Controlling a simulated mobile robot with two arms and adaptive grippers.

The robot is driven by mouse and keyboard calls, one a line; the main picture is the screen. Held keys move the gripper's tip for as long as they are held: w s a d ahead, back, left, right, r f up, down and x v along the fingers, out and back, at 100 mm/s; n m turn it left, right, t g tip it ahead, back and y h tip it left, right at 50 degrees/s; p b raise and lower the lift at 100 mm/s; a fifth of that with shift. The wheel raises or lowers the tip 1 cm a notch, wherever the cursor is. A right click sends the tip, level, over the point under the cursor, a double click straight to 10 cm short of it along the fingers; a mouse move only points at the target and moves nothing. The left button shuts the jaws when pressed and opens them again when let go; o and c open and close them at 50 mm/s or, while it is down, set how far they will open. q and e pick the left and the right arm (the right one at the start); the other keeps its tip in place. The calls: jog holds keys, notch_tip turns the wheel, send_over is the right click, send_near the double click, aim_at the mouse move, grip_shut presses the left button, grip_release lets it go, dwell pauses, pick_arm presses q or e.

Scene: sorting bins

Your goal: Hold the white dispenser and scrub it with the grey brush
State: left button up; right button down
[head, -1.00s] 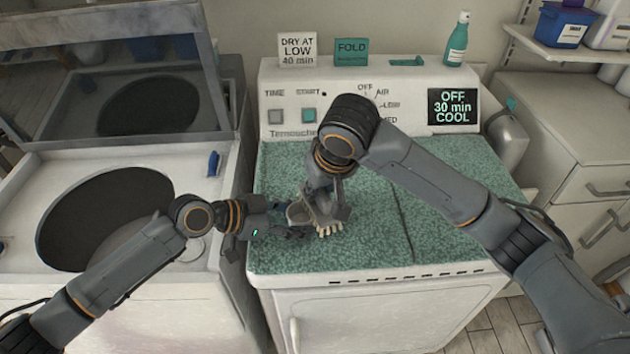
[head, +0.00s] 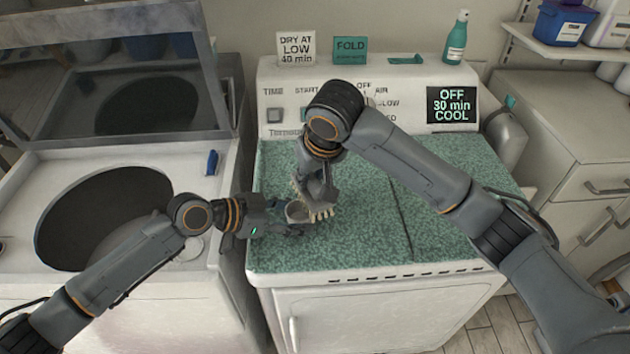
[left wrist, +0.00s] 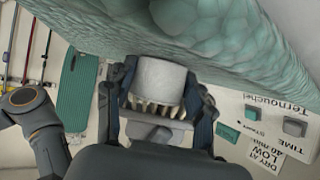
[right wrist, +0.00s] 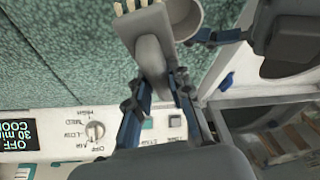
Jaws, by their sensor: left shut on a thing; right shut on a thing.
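The white dispenser (head: 296,213), a small pale cup-like piece, is held between the fingers of my left gripper (head: 283,217), just above the green speckled top. It fills the gap between those fingers in the left wrist view (left wrist: 160,80). My right gripper (right wrist: 160,84) is shut on the handle of the grey brush (right wrist: 150,52). The brush's pale bristles (head: 322,215) are right beside the dispenser in the head view. In the left wrist view the bristles show along the dispenser's edge; whether they touch it I cannot tell.
The green speckled dryer top (head: 445,225) is mostly clear. Behind it stands the control panel with signs and a green bottle (head: 456,38). An open washer (head: 105,215) is on the left, with a blue item (head: 212,162) on its rim. A cabinet (head: 565,150) is on the right.

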dwell(0.3)
jog(key=shift+s+d, duration=0.25)
jog(key=shift+s, duration=0.35)
jog(key=shift+s+d, duration=0.25)
jog(key=shift+s, duration=0.4)
jog(key=shift+s+d, duration=0.25)
jog(key=shift+s, duration=0.35)
jog(key=shift+r, duration=0.1)
jog(key=shift+r, duration=2.95)
pick_arm(q)
jog(key=o, duration=1.1)
jog(key=shift+a, duration=0.1)
